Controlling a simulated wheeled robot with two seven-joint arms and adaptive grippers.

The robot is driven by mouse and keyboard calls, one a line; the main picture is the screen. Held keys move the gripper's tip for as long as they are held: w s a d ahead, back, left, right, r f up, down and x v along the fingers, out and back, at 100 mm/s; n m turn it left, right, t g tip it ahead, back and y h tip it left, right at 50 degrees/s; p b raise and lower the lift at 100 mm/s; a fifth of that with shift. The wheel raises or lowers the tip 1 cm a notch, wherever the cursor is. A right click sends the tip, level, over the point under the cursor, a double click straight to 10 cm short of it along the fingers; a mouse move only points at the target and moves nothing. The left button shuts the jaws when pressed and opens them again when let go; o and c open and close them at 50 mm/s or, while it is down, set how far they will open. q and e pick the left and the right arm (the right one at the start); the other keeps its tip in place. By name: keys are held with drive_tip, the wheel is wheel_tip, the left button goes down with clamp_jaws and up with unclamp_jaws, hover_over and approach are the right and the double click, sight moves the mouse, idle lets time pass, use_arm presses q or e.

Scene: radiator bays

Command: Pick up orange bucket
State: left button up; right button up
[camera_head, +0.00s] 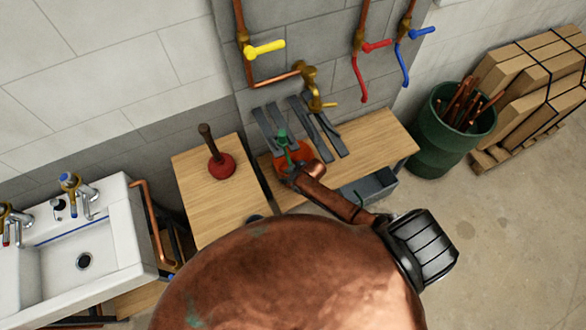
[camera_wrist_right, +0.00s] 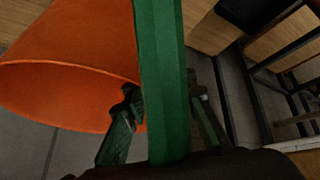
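The orange bucket (camera_head: 281,166) is on the right wooden bench at its back-left part, partly hidden by my right gripper and arm. In the right wrist view the orange bucket (camera_wrist_right: 70,55) fills the upper left, its rim toward the lower left. My right gripper (camera_head: 284,143) is at the bucket. In the wrist view its two dark green fingers (camera_wrist_right: 163,92) stand apart; the left one overlaps the bucket's edge. A broad green strip (camera_wrist_right: 160,60) runs between them, close to the camera; I cannot tell what it is. My left gripper is out of view.
A plunger (camera_head: 220,164) stands on the left bench. A sink (camera_head: 75,250) is at the left. Dark metal bars (camera_head: 318,130) lie on the right bench beside the bucket. Yellow, red and blue valves hang on the wall above.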

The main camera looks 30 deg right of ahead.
drive_tip(key=shift+w+a+f, duration=0.1)
drive_tip(key=shift+w+f, duration=0.05)
drive_tip(key=shift+f, duration=0.15)
clamp_jaws()
idle(0.6)
